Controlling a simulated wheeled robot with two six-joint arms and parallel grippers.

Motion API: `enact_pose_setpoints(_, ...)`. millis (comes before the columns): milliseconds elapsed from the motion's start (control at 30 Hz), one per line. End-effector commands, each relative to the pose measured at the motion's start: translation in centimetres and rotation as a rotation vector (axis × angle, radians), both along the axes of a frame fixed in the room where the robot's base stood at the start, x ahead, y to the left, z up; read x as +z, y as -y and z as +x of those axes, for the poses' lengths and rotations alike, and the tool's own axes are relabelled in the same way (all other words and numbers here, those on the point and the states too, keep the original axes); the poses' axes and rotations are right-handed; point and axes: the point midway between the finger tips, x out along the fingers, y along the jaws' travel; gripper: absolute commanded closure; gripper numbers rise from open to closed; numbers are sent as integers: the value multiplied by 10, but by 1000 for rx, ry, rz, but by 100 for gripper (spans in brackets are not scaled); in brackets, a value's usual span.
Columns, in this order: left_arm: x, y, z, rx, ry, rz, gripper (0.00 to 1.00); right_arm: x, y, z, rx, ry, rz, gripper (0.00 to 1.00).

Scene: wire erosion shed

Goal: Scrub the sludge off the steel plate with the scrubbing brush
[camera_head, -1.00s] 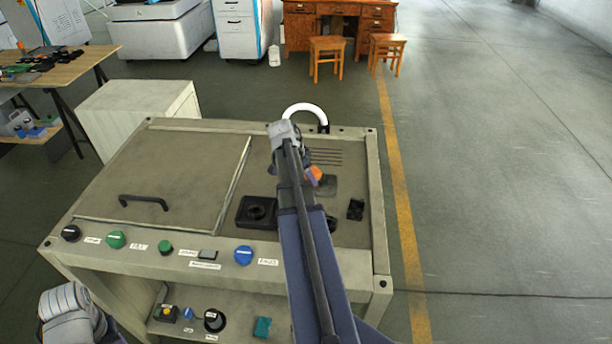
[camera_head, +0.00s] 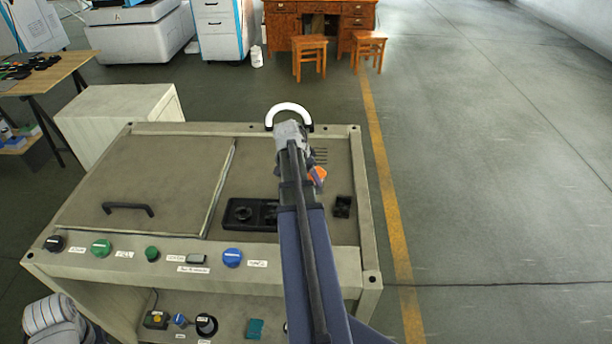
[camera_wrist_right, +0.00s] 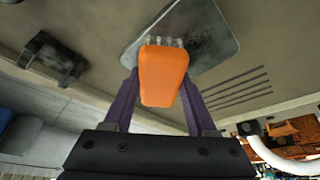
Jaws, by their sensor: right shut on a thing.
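My right gripper (camera_wrist_right: 160,92) is shut on the orange scrubbing brush (camera_wrist_right: 163,72), whose pale bristles point away from my wrist. The brush also shows as a small orange patch beside my right arm in the head view (camera_head: 317,174). The steel plate (camera_wrist_right: 212,38) is a grey, rounded sheet with dark smears, lying on the bench top behind the brush in the wrist view. The bristles overlap the plate's near part there; I cannot tell whether they touch. My arm hides most or all of the plate in the head view. My left gripper is not in view.
The bench (camera_head: 190,128) has a black handle (camera_head: 128,208), a black tray (camera_head: 238,214) and a small black holder (camera_head: 342,206). A white curved tube (camera_head: 289,108) stands at its back edge. Coloured knobs line the front. Open floor lies right.

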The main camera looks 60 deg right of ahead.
Motion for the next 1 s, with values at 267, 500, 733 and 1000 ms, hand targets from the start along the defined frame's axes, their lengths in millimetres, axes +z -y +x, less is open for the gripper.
enact_pose_setpoints(267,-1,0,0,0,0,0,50,-2,9,-16,-1,1,1,88)
enact_pose_setpoints(500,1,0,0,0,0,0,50,1,10,-16,0,0,0,88)
enact_pose_setpoints(733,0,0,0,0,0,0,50,0,6,-9,2,-1,0,88)
enact_pose_setpoints(1000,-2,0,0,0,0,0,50,-2,-6,11,1,0,1,88)
